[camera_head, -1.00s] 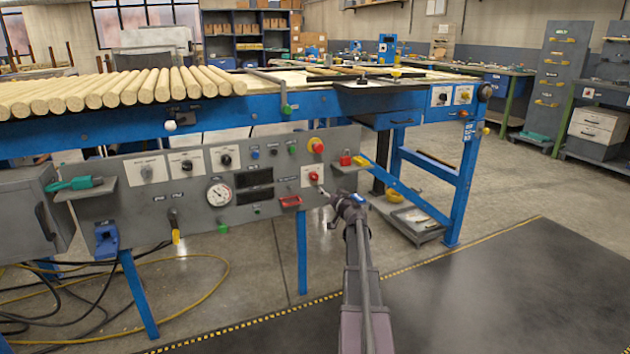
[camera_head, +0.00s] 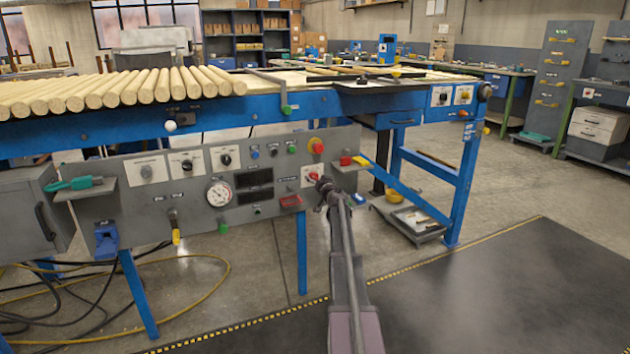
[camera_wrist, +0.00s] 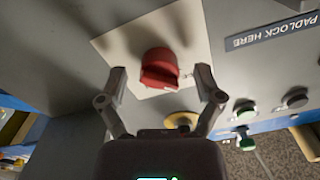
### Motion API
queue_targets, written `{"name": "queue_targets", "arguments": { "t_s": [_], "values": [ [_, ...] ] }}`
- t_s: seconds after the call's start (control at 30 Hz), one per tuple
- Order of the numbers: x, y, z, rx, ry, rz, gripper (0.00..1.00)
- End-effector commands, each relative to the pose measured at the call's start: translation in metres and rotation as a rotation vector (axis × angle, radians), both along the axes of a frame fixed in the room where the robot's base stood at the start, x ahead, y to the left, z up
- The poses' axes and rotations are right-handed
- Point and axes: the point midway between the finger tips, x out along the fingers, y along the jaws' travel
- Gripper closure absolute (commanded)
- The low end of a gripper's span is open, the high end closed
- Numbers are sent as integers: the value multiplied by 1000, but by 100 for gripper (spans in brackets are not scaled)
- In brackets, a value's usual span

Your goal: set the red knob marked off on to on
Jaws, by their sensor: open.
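The red knob (camera_wrist: 159,68) sits on a pale plate (camera_wrist: 125,42) on the grey control panel (camera_head: 140,199). In the wrist view it lies between and just beyond the two fingertips of my gripper (camera_wrist: 160,82). The fingers are open, one on each side of the knob, and do not visibly touch it. In the head view the red knob (camera_head: 313,175) shows just above the end of my arm, and my gripper (camera_head: 325,185) partly covers its plate. The off and on markings are too small or hidden to read.
The wrist view shows a "PADLOCK HERE" label (camera_wrist: 272,32) and green buttons (camera_wrist: 246,140).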

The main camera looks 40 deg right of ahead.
Motion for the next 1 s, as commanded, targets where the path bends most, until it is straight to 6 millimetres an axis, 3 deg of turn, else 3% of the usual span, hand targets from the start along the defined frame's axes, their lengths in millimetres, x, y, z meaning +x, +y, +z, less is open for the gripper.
{"name": "queue_targets", "arguments": {
  "t_s": [0.33, 0.6, 1.0],
  "values": [
    [2, 0, 0, 0, 0, 0, 16],
    [2, 0, 0, 0, 0, 1, 96],
    [2, 0, 0, 28, -8, 2, 98]
  ]
}}
